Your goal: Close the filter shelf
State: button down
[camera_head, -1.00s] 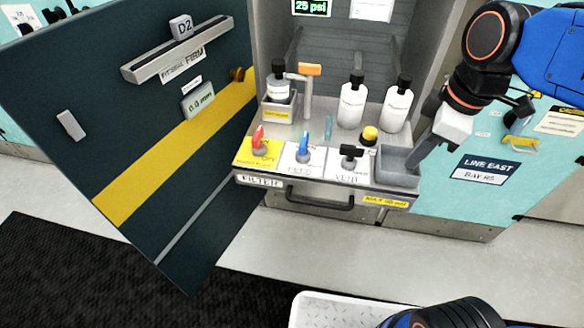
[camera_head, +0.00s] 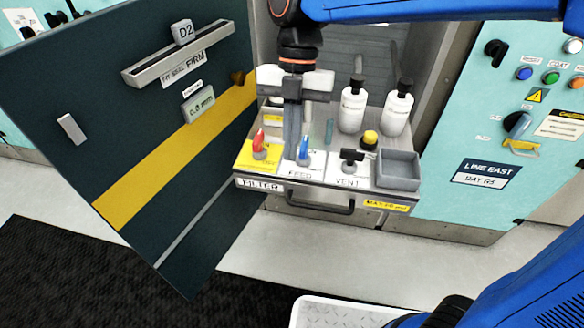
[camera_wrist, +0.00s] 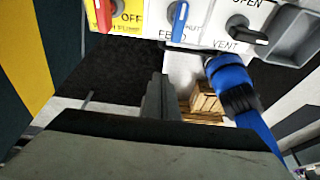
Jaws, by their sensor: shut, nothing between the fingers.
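The filter shelf (camera_head: 330,187) is pulled out of the grey cabinet, with its black handle (camera_head: 320,208) along the front. A red lever (camera_head: 259,143), a blue lever (camera_head: 303,148) and a black lever (camera_head: 351,156) stand on its front part; they also show at the top of the wrist view. My gripper (camera_head: 292,158) is shut and empty, pointing down over the left part of the shelf in the head view. In the wrist view, the shut fingers (camera_wrist: 160,100) show below the shelf panel's edge.
The dark cabinet door (camera_head: 130,150) with a yellow stripe stands open at the left. Two white bottles (camera_head: 352,108), a yellow knob (camera_head: 370,138) and a grey bin (camera_head: 398,170) are on the shelf. A teal control panel (camera_head: 475,125) is at the right.

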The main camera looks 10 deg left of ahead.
send_over(291, 191)
jog(key=s, duration=0.4)
notch_tip(291, 191, down, 9)
jog(key=shift+w+f, duration=0.2)
jog(key=shift+w, duration=0.15)
jog(key=shift+w+d, duration=0.1)
jog(key=shift+w, duration=1.6)
